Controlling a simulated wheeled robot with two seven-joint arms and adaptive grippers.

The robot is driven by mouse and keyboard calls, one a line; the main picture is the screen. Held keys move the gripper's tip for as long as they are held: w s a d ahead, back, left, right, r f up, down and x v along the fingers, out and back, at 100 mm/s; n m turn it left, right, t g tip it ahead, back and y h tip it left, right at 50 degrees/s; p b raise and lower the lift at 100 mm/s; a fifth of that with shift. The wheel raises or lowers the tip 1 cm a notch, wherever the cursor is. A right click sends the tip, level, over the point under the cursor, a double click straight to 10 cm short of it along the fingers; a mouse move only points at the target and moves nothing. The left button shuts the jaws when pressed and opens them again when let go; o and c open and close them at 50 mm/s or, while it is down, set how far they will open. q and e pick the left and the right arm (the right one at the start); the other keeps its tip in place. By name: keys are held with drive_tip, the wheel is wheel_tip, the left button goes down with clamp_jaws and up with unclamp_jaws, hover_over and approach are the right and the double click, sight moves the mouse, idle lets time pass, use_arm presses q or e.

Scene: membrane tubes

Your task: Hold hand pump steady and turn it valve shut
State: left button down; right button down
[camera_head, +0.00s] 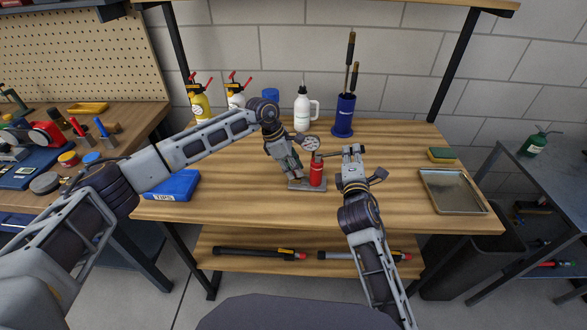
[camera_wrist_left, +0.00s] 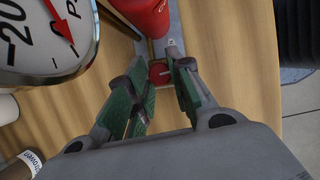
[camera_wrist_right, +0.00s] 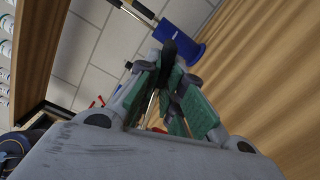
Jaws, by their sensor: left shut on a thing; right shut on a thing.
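The hand pump (camera_head: 317,172) has a red cylinder on a grey base plate (camera_head: 297,187), with a round white gauge (camera_head: 311,143) above it. It stands upright on the wooden bench. In the left wrist view the red cylinder (camera_wrist_left: 147,14) and gauge (camera_wrist_left: 42,38) fill the top. My left gripper (camera_head: 296,176) is low at the pump's left side, its green-padded fingers shut on the small red valve knob (camera_wrist_left: 160,73) at the base. My right gripper (camera_head: 353,150) is beside the pump's top, shut on the dark handle (camera_wrist_right: 180,50); its fingers partly hide the handle.
A blue holder (camera_head: 343,118) with tall tools, a white jug (camera_head: 302,108) and spray bottles (camera_head: 200,102) stand behind. A blue box (camera_head: 175,185) lies at left. A metal tray (camera_head: 427,178) and a sponge (camera_head: 441,155) are at right. The bench front is clear.

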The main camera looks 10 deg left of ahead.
use_arm(q)
drive_tip(key=shift+m+g, duration=0.3)
drive_tip(key=shift+m, duration=0.4)
drive_tip(key=c, duration=1.3)
unclamp_jaws()
drive_tip(key=shift+o, duration=0.2)
drive_tip(key=shift+r, duration=0.1)
drive_tip(key=v, duration=1.1)
drive_tip(key=shift+a+r, duration=0.25)
drive_tip(key=shift+r, duration=0.1)
use_arm(e)
drive_tip(key=c, duration=1.5)
unclamp_jaws()
